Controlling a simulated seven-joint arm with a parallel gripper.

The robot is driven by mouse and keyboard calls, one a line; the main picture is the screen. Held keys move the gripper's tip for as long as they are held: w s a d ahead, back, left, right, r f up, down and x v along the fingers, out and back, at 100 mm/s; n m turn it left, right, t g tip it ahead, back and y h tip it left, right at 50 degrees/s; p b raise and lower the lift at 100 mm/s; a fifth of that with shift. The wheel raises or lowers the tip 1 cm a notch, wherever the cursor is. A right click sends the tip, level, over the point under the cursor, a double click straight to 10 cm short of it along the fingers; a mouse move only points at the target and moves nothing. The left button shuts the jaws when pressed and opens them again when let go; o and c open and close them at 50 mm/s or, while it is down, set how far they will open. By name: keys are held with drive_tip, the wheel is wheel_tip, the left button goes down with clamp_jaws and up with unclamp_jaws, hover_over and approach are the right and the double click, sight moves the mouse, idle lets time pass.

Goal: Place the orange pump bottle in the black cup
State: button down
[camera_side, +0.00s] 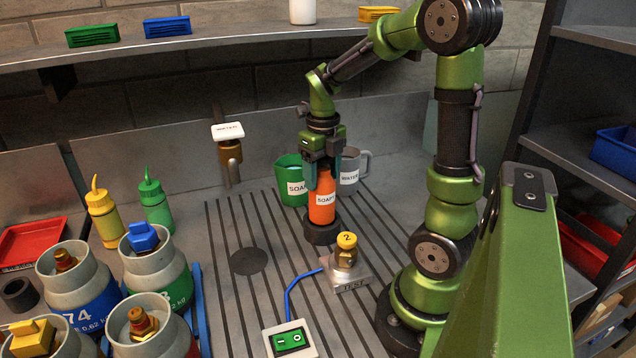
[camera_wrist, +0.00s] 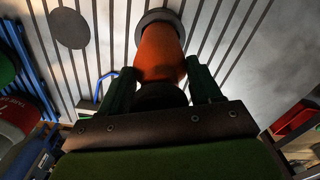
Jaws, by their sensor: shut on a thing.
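The orange pump bottle (camera_side: 321,206) stands upright with a "SOAP" label; it also shows in the wrist view (camera_wrist: 160,55). My gripper (camera_side: 323,174) points down and is shut on the bottle's upper part, hiding its top. In the wrist view my gripper's fingers (camera_wrist: 162,82) lie on either side of it. The black cup (camera_side: 322,235) is directly under the bottle on the grooved surface. Its dark rim (camera_wrist: 160,14) surrounds the bottle's base in the wrist view. The base meets the cup's opening; I cannot tell how deep it sits.
Close behind stand a green "SOAP" mug (camera_side: 289,178) and a grey "WATER" mug (camera_side: 350,170). A tap (camera_side: 230,152) is to the left. A yellow-knobbed valve block (camera_side: 346,262) is in front right. Gas cylinders (camera_side: 160,262) fill the front left.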

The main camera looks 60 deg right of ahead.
sight(322, 188)
drive_tip(key=shift+f, duration=2.2)
drive_tip(key=shift+c, duration=1)
unclamp_jaws()
